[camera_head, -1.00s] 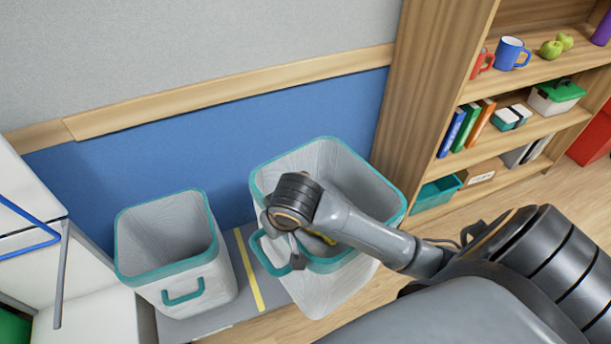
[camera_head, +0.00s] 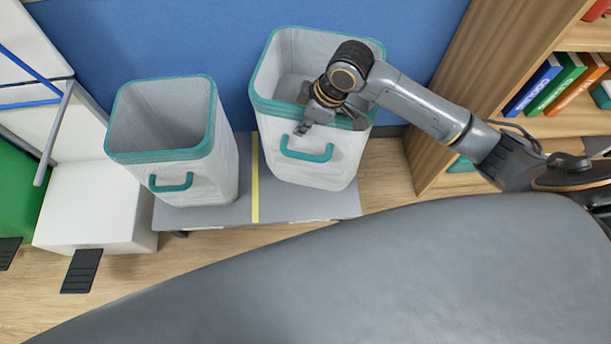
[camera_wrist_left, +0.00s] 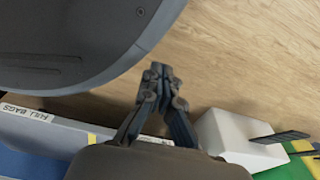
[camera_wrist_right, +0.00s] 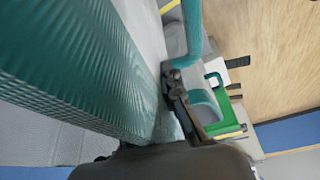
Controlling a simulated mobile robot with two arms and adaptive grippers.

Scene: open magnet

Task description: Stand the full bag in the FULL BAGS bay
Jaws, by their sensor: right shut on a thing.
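A white bag with a teal rim and handle (camera_head: 318,160) is at the right part of the grey platform (camera_head: 300,207), right of the yellow line (camera_head: 255,180). It looks upright; I cannot tell whether its base touches. My right gripper (camera_head: 303,128) is shut on its front rim, above the handle. In the right wrist view the teal rim (camera_wrist_right: 90,70) fills the left side, beside the fingers (camera_wrist_right: 178,95). A FULL BAGS label (camera_wrist_left: 28,113) is on the platform's edge in the left wrist view. My left gripper (camera_wrist_left: 160,72) is shut and empty above the floor.
A similar bag (camera_head: 205,182) stands left of the yellow line. A white box with a black pedal (camera_head: 90,215) and a green box (camera_head: 15,200) are further left. A wooden bookshelf (camera_head: 480,75) stands right, a blue wall behind.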

